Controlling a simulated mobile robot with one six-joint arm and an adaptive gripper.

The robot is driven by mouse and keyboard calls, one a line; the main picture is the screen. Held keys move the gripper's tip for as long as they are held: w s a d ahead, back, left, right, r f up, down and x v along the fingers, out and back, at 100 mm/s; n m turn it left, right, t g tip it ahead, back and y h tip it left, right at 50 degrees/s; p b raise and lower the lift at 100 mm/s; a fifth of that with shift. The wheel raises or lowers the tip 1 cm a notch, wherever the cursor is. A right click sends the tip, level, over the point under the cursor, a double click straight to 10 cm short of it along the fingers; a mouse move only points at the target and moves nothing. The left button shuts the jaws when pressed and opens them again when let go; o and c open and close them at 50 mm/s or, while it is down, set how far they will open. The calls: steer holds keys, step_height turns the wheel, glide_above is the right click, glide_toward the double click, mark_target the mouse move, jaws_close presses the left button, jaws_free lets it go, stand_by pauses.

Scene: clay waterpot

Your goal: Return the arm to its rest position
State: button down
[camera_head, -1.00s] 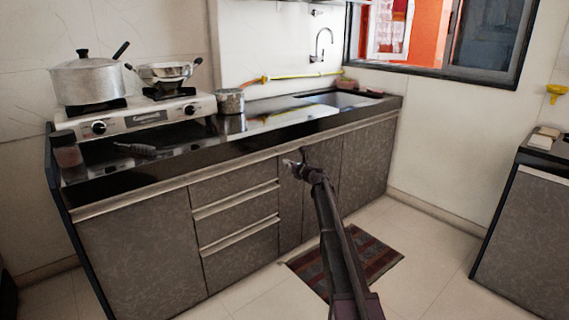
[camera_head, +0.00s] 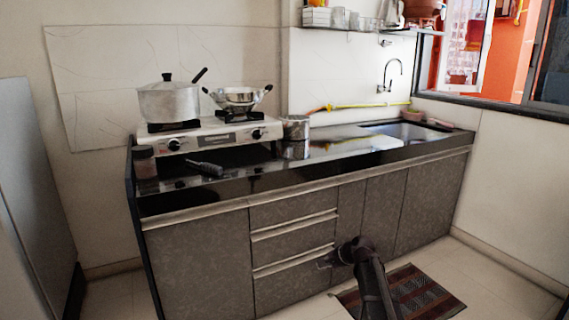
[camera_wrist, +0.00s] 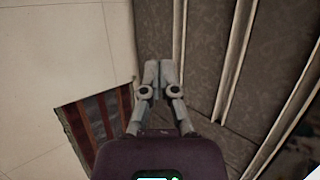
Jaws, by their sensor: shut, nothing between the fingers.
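My gripper (camera_head: 327,261) is at the lower middle of the head view, at the end of my dark arm, in front of the cabinet fronts (camera_head: 345,215) near the lower drawers. In the wrist view my gripper (camera_wrist: 159,70) has its two grey fingers together, with nothing between them. The fingers point towards the foot of the cabinet, and any gap to the cabinet is hard to judge.
A striped mat (camera_head: 412,290) lies on the floor right of my arm; it also shows in the wrist view (camera_wrist: 92,125). The black counter (camera_head: 250,178) carries a stove (camera_head: 215,135), a lidded pot (camera_head: 168,102) and a pan (camera_head: 238,97). A reddish-brown pot (camera_head: 424,9) stands on a wall shelf.

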steer(key=s+d+f+n+g+h, duration=0.15)
steer(key=s+n, duration=0.25)
steer(key=s, duration=0.5)
steer(key=s+d+f+n+g+h+p, duration=0.1)
steer(key=s+f+n+g+h, duration=0.15)
steer(key=s, duration=0.65)
steer(key=s+d+f+n+g+h, duration=0.1)
steer(key=s+d+n+g+h, duration=0.2)
steer(key=s, duration=0.6)
step_height(320, 180, up, 38)
steer(key=a+n+t+p, duration=0.1)
steer(key=p, duration=3.7)
steer(key=shift+w+r, duration=0.25)
steer(key=shift+w, duration=0.05)
steer(key=shift+a, duration=0.15)
